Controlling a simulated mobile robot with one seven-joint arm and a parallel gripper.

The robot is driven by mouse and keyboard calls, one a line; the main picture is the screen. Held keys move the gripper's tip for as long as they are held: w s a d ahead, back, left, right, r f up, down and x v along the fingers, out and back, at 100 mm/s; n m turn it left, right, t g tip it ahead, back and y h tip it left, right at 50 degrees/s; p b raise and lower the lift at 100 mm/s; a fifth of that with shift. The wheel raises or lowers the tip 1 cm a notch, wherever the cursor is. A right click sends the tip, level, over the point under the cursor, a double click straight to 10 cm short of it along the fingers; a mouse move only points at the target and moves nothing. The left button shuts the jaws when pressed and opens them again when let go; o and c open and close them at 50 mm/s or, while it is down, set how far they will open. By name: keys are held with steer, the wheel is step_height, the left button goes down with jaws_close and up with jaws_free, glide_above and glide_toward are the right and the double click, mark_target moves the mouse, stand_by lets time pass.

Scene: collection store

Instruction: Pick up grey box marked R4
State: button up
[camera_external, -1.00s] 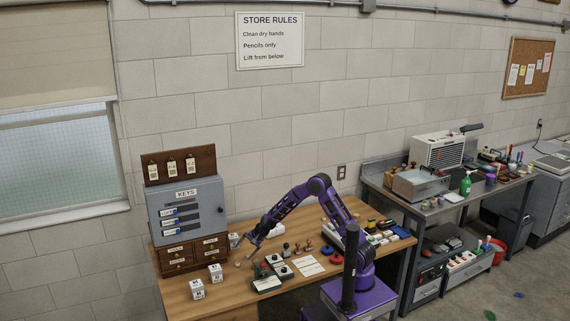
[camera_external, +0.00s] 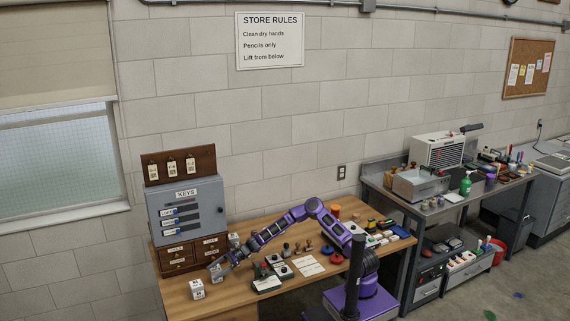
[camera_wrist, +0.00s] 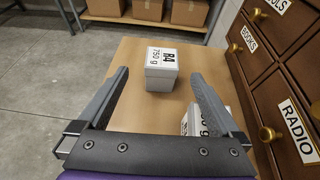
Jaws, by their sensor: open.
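The grey box marked R4 (camera_wrist: 162,70) stands upright on the table in the wrist view, its white label reading R4 and 750 g. It shows ahead of my gripper (camera_wrist: 160,76), in line with the gap between the fingertips. My gripper is open and empty, with no visible contact with the box. In the external view my gripper (camera_external: 214,268) is low over the table's left end. The R4 box appears to be the leftmost box (camera_external: 197,289) there, though its label is too small to read.
Another labelled box (camera_wrist: 197,122) stands close beside my right finger, partly hidden by it. The wooden drawer cabinet (camera_wrist: 271,65) borders the right side. The table's left edge lies just beyond R4. Cardboard boxes (camera_wrist: 147,10) sit on a shelf behind.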

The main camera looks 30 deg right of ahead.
mark_target(195, 284)
steer(key=x, duration=0.9)
steer(key=shift+w, duration=0.1)
steer(key=shift+w+f+x, duration=0.1)
steer(key=shift+f+x, duration=0.05)
steer(key=shift+x, duration=1.15)
steer(key=shift+w+f+x, duration=0.15)
steer(key=shift+f+x, duration=0.05)
steer(key=shift+x, duration=1.15)
steer(key=shift+d, duration=0.1)
jaws_close()
steer(key=shift+r, duration=0.2)
